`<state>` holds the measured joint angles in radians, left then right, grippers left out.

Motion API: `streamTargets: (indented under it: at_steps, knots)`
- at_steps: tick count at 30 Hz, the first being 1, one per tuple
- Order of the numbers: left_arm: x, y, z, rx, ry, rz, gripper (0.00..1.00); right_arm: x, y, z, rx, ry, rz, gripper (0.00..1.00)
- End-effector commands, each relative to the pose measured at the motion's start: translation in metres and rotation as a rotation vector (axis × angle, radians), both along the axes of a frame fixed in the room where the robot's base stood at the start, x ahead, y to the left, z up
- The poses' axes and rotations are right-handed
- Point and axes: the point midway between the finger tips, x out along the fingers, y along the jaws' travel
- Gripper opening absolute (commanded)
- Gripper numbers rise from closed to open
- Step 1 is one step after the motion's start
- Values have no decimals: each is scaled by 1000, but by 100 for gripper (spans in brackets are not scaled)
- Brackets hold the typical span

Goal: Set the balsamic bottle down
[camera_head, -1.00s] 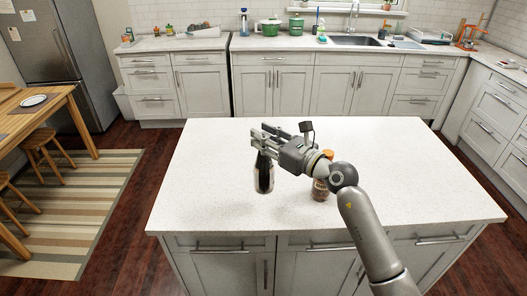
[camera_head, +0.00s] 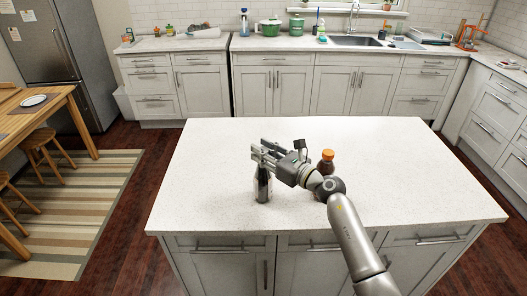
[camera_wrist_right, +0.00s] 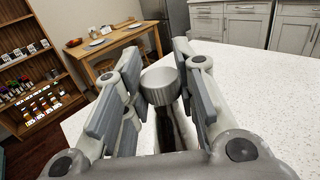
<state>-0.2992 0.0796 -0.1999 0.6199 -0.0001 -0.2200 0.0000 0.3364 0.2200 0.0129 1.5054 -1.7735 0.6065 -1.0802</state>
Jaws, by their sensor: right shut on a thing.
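The balsamic bottle (camera_head: 263,187) is dark and upright, near the left front of the white island top (camera_head: 410,165). My right gripper (camera_head: 264,151) is shut on its upper part. In the right wrist view the bottle's silver cap (camera_wrist_right: 161,85) shows between the fingers of my right gripper (camera_wrist_right: 160,75), with the dark body below it. The gripper hides part of the bottle in the head view. I cannot tell whether its base touches the top. My left gripper is not in view.
A brown bottle with an orange cap (camera_head: 328,155) stands right behind my right wrist, its lower part hidden. The rest of the island top is clear. A dining table (camera_head: 30,112) with stools is at the left. Counters with kitchenware line the back.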

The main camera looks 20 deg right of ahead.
Motion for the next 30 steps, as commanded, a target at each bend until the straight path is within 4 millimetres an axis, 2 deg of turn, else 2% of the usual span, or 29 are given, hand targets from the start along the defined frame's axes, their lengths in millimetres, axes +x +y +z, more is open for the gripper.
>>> streamTargets:
  at_steps: [6,7,11,23,26,30]
  knots:
    - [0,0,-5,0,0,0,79,0,0,-2,0,-4,-1,0]
    - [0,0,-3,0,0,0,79,0,0,-2,-1,0,-1,30]
    - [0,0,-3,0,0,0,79,0,0,-2,0,0,0,47]
    - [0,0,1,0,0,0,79,0,0,2,0,0,0,48]
    - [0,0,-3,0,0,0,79,-7,-5,-2,-1,0,-1,48]
    - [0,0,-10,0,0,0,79,-27,-16,-4,-5,1,-1,48]
